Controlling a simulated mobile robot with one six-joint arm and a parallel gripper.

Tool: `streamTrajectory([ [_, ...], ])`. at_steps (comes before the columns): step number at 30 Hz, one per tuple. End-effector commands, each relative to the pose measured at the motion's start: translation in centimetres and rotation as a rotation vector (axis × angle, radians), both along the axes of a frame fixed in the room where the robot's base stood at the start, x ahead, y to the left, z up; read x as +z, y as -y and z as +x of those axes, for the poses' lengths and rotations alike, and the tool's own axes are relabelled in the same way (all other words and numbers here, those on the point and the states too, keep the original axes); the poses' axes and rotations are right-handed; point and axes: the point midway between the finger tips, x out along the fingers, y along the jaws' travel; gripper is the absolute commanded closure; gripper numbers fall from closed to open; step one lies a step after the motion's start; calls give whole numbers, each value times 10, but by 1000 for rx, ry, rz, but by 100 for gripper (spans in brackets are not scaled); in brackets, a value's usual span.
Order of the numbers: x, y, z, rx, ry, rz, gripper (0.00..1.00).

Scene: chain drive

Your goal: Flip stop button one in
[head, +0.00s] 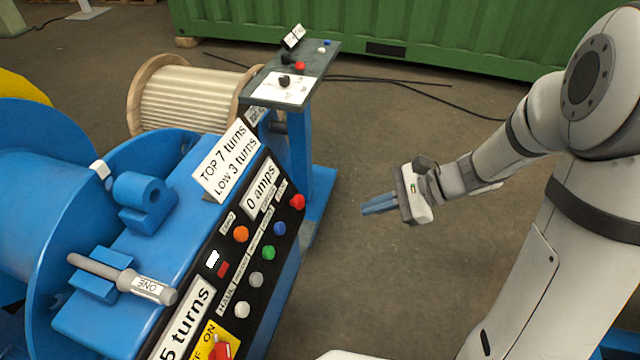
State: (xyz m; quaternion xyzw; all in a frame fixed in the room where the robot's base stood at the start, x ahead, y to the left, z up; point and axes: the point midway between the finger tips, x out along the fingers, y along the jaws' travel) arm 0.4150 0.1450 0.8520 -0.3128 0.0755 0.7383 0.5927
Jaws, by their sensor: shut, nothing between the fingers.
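A grey pin with a round head and a label reading ONE (123,277) lies across a blue bracket on the blue machine at lower left. A red button (297,202) sits at the upper right end of the black control panel (262,218); its small label is too small to read. I cannot tell from the picture which part is called stop button one. My gripper (364,209) is shut and empty. It hangs in free air to the right of the panel, pointing left, apart from the pin and the buttons.
The panel also carries orange (241,233), blue (279,228), green (268,252) and pale buttons, and a red switch on a yellow plate (207,338). A stand with a small control shelf (328,62) rises behind. Open floor (400,290) lies around my gripper.

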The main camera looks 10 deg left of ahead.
Motion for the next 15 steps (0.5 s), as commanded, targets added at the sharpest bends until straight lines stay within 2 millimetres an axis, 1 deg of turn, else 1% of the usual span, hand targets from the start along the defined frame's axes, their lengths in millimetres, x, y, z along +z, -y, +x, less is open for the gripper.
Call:
streamTrajectory([
  [1, -27, -5, 14, -70, -69, 53, 100],
  [3, -44, -11, 31, -159, -143, 118, 100],
  [6, -63, -15, 51, -258, -221, 188, 100],
  [10, -77, -16, 66, -335, -276, 240, 100],
  [15, -79, -16, 71, -360, -293, 258, 100],
])
